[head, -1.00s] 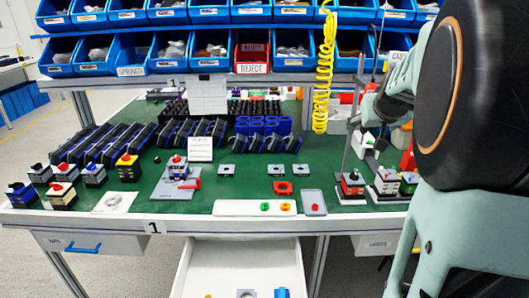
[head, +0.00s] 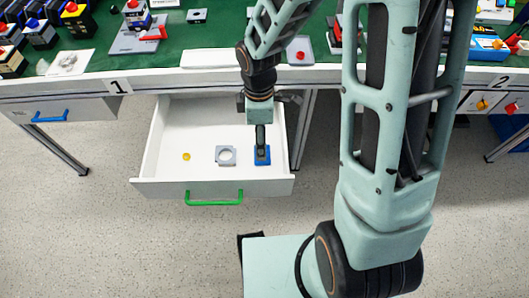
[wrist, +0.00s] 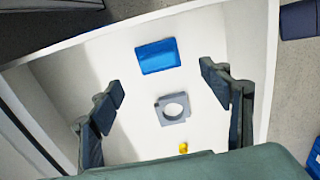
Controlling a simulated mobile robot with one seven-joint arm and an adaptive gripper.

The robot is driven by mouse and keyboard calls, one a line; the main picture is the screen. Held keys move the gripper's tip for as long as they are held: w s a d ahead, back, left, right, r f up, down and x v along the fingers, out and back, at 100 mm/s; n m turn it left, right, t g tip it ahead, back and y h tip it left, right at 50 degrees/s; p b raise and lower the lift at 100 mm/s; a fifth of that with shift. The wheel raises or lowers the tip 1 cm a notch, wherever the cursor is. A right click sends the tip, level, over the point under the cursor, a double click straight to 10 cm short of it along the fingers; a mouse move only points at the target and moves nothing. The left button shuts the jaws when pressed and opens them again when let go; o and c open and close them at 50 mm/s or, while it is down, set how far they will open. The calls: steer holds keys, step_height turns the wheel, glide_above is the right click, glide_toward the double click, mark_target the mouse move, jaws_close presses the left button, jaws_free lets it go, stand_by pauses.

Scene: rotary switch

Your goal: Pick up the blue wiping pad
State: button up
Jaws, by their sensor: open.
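The blue wiping pad (head: 262,158) lies in the open white drawer, at the right end of its floor. In the wrist view the blue pad (wrist: 158,56) shows as a flat rectangle, uncovered, beyond the fingertips. My gripper (head: 260,135) is over the drawer, pointing down, and in the head view it overlaps the far part of the pad. The pad lies beyond the fingers and is not gripped. The exact height above it cannot be told.
A grey square plate with a round hole (head: 226,155) lies left of the pad, and a small yellow piece (head: 186,156) farther left. The drawer (head: 160,135) has low walls and a green front handle (head: 214,198). The green-topped workbench (head: 100,50) stands behind.

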steer(key=f+b, duration=0.2)
steer(key=f, duration=0.5)
steer(key=shift+d+f, duration=0.1)
steer(key=shift+d, duration=0.1)
steer(key=c, duration=1.1)
step_height(320, 180, up, 10)
steer(key=p, duration=0.3)
steer(key=shift+c, duration=0.2)
